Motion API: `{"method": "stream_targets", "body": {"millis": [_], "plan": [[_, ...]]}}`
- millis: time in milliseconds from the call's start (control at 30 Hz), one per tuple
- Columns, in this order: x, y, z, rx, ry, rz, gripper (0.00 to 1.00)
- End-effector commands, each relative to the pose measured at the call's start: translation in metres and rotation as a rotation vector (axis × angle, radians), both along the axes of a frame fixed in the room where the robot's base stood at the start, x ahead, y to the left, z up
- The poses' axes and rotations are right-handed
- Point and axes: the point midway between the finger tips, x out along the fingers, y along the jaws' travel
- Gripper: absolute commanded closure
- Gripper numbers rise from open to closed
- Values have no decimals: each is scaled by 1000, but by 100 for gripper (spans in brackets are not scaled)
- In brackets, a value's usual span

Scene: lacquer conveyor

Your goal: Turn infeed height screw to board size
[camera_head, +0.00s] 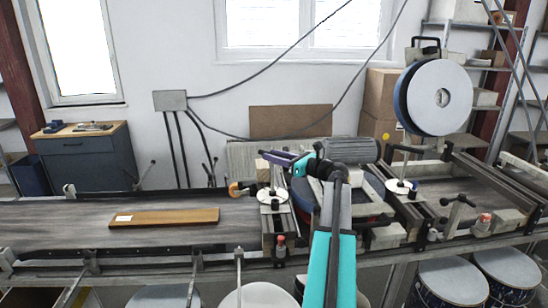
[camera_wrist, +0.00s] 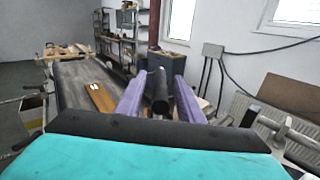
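A screw with a round white dial (camera_head: 272,194) and an upright post stands at the left, infeed side of the machine. My gripper (camera_head: 274,158) is at the top of this post, its purple fingers pointing left. In the wrist view my gripper (camera_wrist: 158,82) has its fingers apart with a black cylinder (camera_wrist: 157,92) between them. I cannot tell whether both fingers press on it. A brown board (camera_head: 164,217) with a small white label lies flat on the conveyor; it also shows in the wrist view (camera_wrist: 101,98).
A second white dial (camera_head: 402,187) stands on the right side of the machine, near a large grey-and-blue wheel (camera_head: 436,98). An orange knob (camera_head: 235,190) sits left of the first dial. The conveyor belt (camera_head: 60,222) is clear around the board. Cables hang from a wall box (camera_head: 170,100).

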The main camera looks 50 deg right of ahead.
Motion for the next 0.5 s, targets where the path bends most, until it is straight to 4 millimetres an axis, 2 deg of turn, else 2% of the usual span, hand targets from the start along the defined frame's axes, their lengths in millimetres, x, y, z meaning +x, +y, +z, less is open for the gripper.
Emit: {"method": "stream_targets", "body": {"millis": [267,500], "plan": [[-25,-4,-2,-1,0,-2,66],[-62,-10,-2,-1,0,-1,66]]}}
